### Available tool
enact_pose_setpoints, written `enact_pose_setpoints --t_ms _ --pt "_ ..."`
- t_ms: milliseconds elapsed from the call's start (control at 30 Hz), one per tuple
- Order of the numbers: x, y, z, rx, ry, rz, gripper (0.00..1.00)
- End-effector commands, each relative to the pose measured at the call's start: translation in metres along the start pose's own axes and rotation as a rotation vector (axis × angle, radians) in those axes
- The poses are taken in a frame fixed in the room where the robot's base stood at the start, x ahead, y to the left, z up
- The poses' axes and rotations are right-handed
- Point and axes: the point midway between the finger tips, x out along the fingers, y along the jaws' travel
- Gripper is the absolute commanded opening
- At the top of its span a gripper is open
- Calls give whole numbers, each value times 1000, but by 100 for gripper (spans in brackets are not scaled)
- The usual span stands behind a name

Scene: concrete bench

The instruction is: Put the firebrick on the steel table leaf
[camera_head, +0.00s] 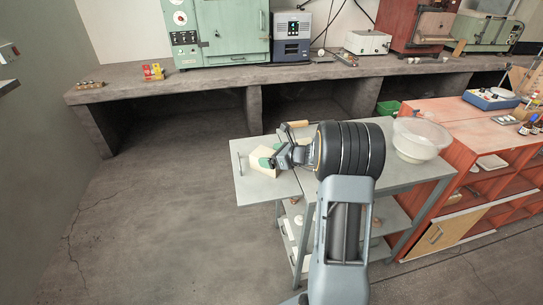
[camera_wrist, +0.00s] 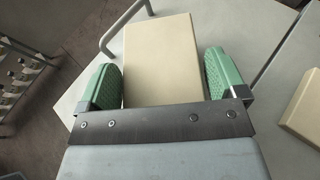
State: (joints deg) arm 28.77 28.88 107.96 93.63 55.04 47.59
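The firebrick (camera_wrist: 162,60) is a plain cream block. The leaf (camera_wrist: 225,65) also shows around the brick in the wrist view.
A second cream block (camera_wrist: 302,108) lies on the table across the seam. A wooden-handled tool (camera_head: 298,124) is at the table's back edge, and a clear bowl (camera_head: 420,138) stands at its right. A bar handle (camera_wrist: 118,28) edges the leaf. Open floor lies left.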

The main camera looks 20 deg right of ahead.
Motion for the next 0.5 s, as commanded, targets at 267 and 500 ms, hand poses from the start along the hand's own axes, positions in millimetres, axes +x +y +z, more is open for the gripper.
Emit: enact_pose_setpoints --t_ms 267,500 --pt "0 0 0 0 0 0 100" --pt "-17 -1 4 0 -1 -4 100"
